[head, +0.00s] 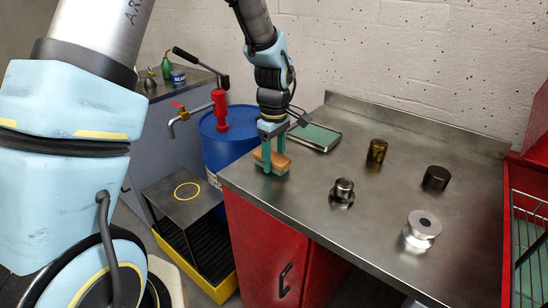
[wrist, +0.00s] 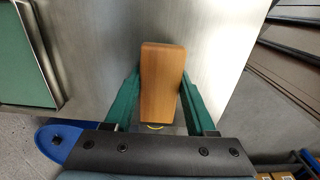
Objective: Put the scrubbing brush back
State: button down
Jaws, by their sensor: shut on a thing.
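The scrubbing brush is a wooden block (head: 279,162) at the left end of the steel bench, close to its front edge. My gripper (head: 273,165) points down and its two green fingers are shut on the brush. In the wrist view the wooden back of the brush (wrist: 161,85) lies between the green fingers. Its bristles are hidden below the wood. I cannot tell whether the brush touches the bench top or hangs just above it.
A green-lined tray (head: 316,136) lies behind my gripper. Several metal cylinders, including a silver one (head: 422,229), stand to the right. A blue drum (head: 226,138) stands left of the bench, beside a stand with a yellow ring (head: 187,190). A wire rack (head: 530,240) is at far right.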

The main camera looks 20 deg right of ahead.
aim_at(274, 156)
jog(key=shift+c, duration=1.1)
grip_release()
notch_tip(274, 156, up, 12)
jog(key=b, duration=0.2)
jog(key=s+a+f+m, duration=0.1)
jog(key=a+f+m, duration=0.1)
jog(key=a, duration=0.8)
jog(key=s+a+f+m+t, duration=0.1)
jog(key=a+m, duration=0.1)
jog(key=a, duration=0.8)
jog(key=s+a+f+m, duration=0.1)
jog(key=a+f+m, duration=0.1)
jog(key=a, duration=0.8)
jog(key=shift+s+a+f+m+t, duration=0.25)
jog(key=shift+f+m+t, duration=0.1)
jog(key=shift+m, duration=0.15)
